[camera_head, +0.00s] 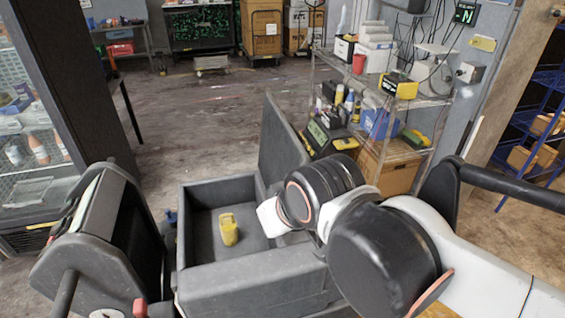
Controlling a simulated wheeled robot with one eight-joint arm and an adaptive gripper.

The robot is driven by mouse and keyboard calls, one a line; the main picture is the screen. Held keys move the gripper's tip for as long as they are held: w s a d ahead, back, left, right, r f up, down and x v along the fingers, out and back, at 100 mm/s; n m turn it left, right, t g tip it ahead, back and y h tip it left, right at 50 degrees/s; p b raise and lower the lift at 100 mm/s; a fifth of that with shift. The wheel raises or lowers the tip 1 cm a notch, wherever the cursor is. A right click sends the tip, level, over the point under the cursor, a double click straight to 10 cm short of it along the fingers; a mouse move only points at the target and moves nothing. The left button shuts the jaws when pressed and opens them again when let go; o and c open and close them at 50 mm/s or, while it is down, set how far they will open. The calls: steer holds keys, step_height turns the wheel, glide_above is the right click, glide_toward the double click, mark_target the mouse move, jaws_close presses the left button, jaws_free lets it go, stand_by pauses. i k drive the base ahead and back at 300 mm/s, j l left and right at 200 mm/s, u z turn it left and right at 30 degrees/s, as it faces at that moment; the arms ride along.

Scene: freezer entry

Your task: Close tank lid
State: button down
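The tank (195,235) is a dark grey open box in the lower middle of the view. Its lid (281,140) stands up, open, along the tank's far right side. A small yellow item (229,229) stands on the tank floor. My arm reaches in from the lower right. My gripper (268,217) is at the white end of the arm, over the right part of the tank and just in front of the lid's lower part. Its fingers cannot be made out, and I cannot tell whether it touches the lid. The arm hides the tank's right end.
A wire shelf (440,100) with boxes and tools stands at the right behind the lid. A glass-fronted cabinet (35,150) is at the left. Open floor (200,120) lies beyond the tank. Cardboard boxes (262,30) stand at the back.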

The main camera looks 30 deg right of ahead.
mark_target(281, 150)
steer(key=k+l+u, duration=0.15)
steer(key=l, duration=0.3)
steer(key=l+u, duration=0.2)
steer(key=l, duration=0.25)
steer(key=k+l+u, duration=0.15)
steer(key=l, duration=0.25)
steer(key=k+l+u, duration=0.15)
steer(key=l, duration=0.25)
steer(key=k+l+u, duration=0.2)
steer(key=l, duration=0.55)
steer(key=k+l, duration=0.15)
steer(key=l, duration=0.25)
steer(key=i+l, duration=0.1)
steer(key=l, duration=0.4)
steer(key=i+z, duration=0.05)
